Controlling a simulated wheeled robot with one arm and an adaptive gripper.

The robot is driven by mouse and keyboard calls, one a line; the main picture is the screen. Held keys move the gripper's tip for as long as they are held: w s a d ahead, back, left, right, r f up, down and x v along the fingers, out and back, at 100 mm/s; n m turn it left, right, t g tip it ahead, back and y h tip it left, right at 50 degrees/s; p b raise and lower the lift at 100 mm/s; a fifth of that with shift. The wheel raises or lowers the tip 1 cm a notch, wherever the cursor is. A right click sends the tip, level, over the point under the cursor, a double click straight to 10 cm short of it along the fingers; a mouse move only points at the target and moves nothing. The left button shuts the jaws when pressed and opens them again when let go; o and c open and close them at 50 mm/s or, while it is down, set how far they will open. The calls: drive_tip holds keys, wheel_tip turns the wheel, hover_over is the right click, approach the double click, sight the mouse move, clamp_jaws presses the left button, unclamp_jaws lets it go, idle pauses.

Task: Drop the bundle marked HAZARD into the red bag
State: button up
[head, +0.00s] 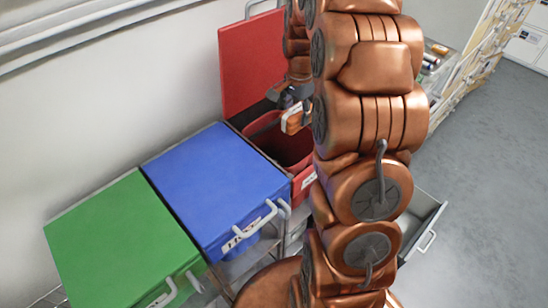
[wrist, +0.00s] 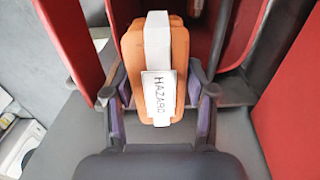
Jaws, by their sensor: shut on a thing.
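My gripper (wrist: 158,98) is shut on an orange bundle (wrist: 135,62) with a white band and a tag reading HAZARD. In the head view my gripper (head: 290,98) is partly hidden by my arm, and the bundle (head: 292,122) hangs below it. The red bag (head: 264,130) has its red lid (head: 250,62) raised against the wall side. Its dark red mouth is open, and the bundle appears over it, near the right part. In the wrist view red walls (wrist: 72,40) show on both sides of the bundle. The bag's floor is hidden.
A blue lidded container (head: 215,185) and a green lidded one (head: 120,245) stand to the left of the red bag, both shut, with pale handles. An open grey drawer (head: 425,222) juts out at the right. Grey floor (head: 490,150) is clear farther right.

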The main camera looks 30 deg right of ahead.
drive_tip(key=shift+w+d, duration=0.1)
drive_tip(key=shift+s, duration=0.2)
drive_tip(key=shift+w+f, duration=0.1)
drive_tip(key=shift+f, duration=0.4)
drive_tip(key=shift+f+b, duration=0.65)
drive_tip(key=shift+f, duration=1.85)
drive_tip(key=o, duration=1.4)
drive_tip(key=shift+c, duration=0.2)
wheel_tip(320, 180, up, 12)
drive_tip(key=shift+r, duration=0.1)
